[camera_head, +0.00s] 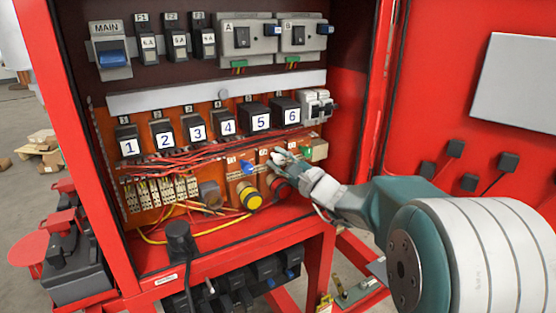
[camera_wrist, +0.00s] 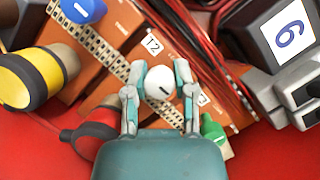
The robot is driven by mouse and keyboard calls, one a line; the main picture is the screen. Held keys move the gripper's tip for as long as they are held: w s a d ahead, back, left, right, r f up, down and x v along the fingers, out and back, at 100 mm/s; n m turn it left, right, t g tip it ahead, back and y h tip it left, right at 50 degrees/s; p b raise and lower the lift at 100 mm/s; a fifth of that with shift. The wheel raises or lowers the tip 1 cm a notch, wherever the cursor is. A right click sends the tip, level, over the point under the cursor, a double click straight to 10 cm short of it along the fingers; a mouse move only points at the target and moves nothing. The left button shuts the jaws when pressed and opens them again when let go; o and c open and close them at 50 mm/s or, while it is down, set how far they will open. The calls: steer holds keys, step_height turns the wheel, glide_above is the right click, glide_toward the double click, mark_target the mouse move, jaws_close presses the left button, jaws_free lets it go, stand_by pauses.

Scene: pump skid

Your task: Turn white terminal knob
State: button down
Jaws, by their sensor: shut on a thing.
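The white terminal knob (camera_wrist: 159,83) sits on an orange terminal block beside a label reading T2, in the middle of the wrist view. A short dark mark shows on its face. My gripper (camera_wrist: 158,88) has one finger on each side of the knob and is shut on it. In the head view my gripper (camera_head: 285,160) reaches into the red cabinet from the right, at the terminal row below the numbered relays. It hides most of the knob there.
A blue knob (camera_wrist: 82,8) and a yellow button (camera_wrist: 25,80) lie left of my gripper. A red button (camera_wrist: 95,130) and a green knob (camera_wrist: 213,130) are close beside its fingers. Red wires (camera_wrist: 190,40) run just behind. Relay 6 (camera_head: 290,113) is above.

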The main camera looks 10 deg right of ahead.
steer(key=shift+f+m, duration=0.4)
steer(key=shift+m, duration=0.4)
steer(key=shift+c, duration=2.2)
jaws_free()
steer(key=shift+r, duration=0.15)
steer(key=shift+d, duration=0.1)
steer(key=v, duration=1.2)
steer(key=shift+a, duration=0.25)
